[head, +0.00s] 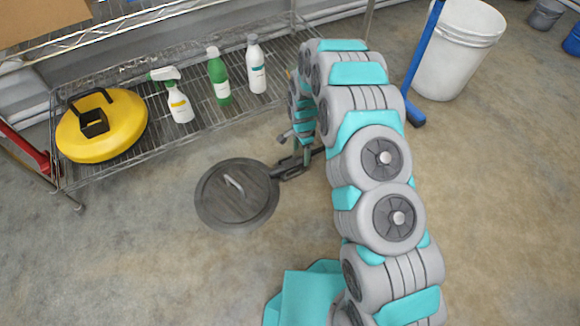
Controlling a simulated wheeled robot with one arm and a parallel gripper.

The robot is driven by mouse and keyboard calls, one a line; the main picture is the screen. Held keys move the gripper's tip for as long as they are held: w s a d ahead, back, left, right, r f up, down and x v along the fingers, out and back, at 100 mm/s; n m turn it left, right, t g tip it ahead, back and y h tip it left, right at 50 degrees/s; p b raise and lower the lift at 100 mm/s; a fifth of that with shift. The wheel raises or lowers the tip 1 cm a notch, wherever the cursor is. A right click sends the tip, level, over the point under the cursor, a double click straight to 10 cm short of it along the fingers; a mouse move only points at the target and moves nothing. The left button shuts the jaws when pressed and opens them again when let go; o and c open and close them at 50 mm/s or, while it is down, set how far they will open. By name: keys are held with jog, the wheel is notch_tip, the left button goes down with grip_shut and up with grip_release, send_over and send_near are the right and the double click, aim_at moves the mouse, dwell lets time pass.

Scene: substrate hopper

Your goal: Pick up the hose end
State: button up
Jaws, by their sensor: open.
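My arm arches up from the bottom right and bends down behind its own links. My gripper (292,168) is low at its far end, just right of a dark round lid, and is partly hidden by the arm. It is open, and I see nothing held in it. Dark parts around it reach toward the lid's right edge. I cannot make out their outlines or tell whether they touch the lid. I cannot pick out a hose end; it may be hidden behind my arm or among these dark parts.
The dark lid (221,205) with a bar handle lies on the concrete floor. A wire shelf (144,150) holds a yellow round container (122,128), a spray bottle (180,106), a green bottle (218,78) and a white bottle (256,66). A white bucket (455,55) stands right. Floor at left front is clear.

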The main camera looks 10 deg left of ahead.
aim_at(301, 159)
notch_tip(301, 159, down, 5)
jog(key=shift+w+a+r+b, duration=0.1)
jog(key=shift+w+r+b, duration=0.1)
jog(key=shift+b, duration=0.15)
jog(key=shift+r, duration=0.1)
jog(key=shift+c, duration=0.2)
grip_shut()
